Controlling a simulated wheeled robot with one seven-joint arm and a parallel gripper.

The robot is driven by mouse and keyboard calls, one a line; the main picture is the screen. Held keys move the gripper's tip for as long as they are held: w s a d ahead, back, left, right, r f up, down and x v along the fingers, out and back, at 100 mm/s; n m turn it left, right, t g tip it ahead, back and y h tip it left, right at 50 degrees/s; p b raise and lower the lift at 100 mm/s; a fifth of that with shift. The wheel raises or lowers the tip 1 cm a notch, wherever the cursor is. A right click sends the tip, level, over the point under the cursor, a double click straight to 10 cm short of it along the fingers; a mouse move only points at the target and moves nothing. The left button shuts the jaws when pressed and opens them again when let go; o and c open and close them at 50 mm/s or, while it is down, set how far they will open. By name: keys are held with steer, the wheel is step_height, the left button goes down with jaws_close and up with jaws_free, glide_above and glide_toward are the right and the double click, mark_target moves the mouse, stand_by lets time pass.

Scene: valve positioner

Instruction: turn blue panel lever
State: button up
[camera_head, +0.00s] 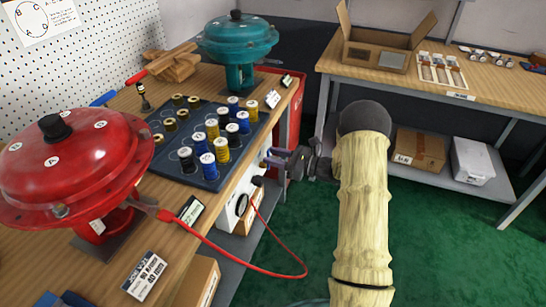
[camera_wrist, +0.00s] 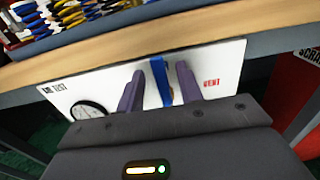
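The blue lever (camera_wrist: 160,80) stands upright on the white panel (camera_wrist: 222,62) under the bench edge, in the wrist view. My gripper (camera_wrist: 160,72) is open, with one finger on each side of the lever. A narrow gap seems to show beside the lever, so the fingers do not look closed on it. The panel has a round gauge (camera_wrist: 88,110) at its left and red "VENT" lettering at its right. In the head view my gripper (camera_head: 270,160) is at the panel's far end, and the lever cannot be made out there.
A red valve actuator (camera_head: 75,165) and a teal one (camera_head: 238,42) stand on the bench. A dark tray (camera_head: 195,178) holds several coloured cylinders. A red hose (camera_head: 235,258) loops out from the bench front. Green floor is open at right.

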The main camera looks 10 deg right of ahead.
steer(key=shift+w+a, duration=0.2)
steer(key=shift+a, duration=0.05)
jaws_close()
